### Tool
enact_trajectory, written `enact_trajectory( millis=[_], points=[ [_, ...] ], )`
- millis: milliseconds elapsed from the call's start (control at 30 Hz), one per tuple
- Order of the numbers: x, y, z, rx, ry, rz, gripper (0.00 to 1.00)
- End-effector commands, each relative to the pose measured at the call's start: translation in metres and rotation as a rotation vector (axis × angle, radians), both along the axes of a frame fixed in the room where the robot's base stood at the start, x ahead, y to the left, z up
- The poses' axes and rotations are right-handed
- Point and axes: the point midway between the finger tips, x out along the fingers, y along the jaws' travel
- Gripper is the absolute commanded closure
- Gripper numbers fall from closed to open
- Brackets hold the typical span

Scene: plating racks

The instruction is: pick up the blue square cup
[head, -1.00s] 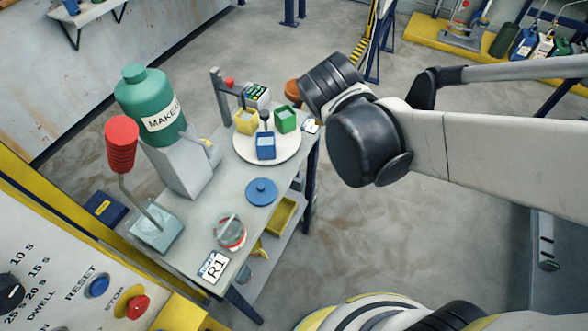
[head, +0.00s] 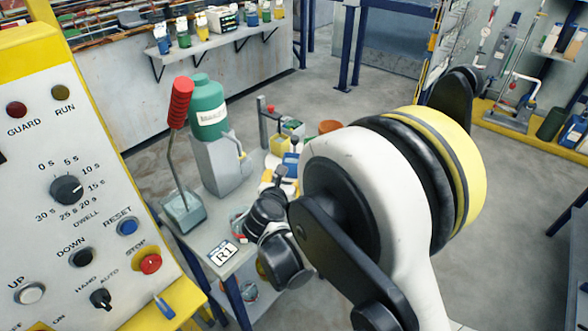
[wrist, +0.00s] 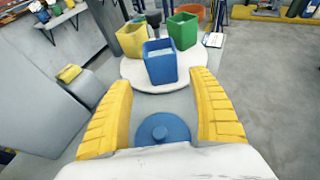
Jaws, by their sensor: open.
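The blue square cup (wrist: 160,64) stands upright near the front of a round white plate (wrist: 130,70) in the wrist view, with something pale inside it. A yellow square cup (wrist: 131,41) is behind it to the left and a green square cup (wrist: 183,31) behind it to the right. My gripper (wrist: 163,92) is open and empty. Its two yellow fingers point toward the blue cup, which is beyond the fingertips and between their lines. In the head view the blue cup (head: 291,160) is partly hidden by my arm.
A blue round lid (wrist: 162,130) lies on the table below my fingers. A grey stand with a green bottle (head: 208,105) is at the left, near a red-handled lever (head: 181,103). An orange round item (wrist: 190,10) is behind the cups.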

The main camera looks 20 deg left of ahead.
Motion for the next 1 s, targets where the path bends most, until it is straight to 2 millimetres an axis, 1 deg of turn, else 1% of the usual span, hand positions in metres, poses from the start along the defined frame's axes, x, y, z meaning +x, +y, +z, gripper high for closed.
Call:
enact_trajectory(
  millis=[33,167,300,433,533,733,767,800,867,900,933,1000],
  points=[
    [0.007,0.001,-0.005,0.001,0.000,-0.002,0.30],
    [0.021,0.001,-0.008,0.001,0.001,-0.003,0.30],
    [0.043,0.000,-0.011,0.002,0.001,-0.004,0.30],
    [0.060,0.003,-0.016,0.003,0.001,-0.002,0.30],
    [0.066,0.004,-0.017,0.003,0.001,-0.001,0.30],
    [0.066,0.004,-0.016,0.003,0.001,-0.001,0.30],
    [0.066,0.004,-0.016,0.003,0.001,-0.001,0.35],
    [0.066,0.004,-0.016,0.003,0.001,-0.001,0.47],
    [0.066,0.004,-0.016,0.003,0.001,-0.001,0.65],
    [0.066,0.004,-0.016,0.003,0.001,-0.001,0.78],
    [0.066,0.004,-0.016,0.003,0.001,-0.001,0.87],
    [0.066,0.004,-0.016,0.003,0.001,-0.001,0.89]
  ],
)
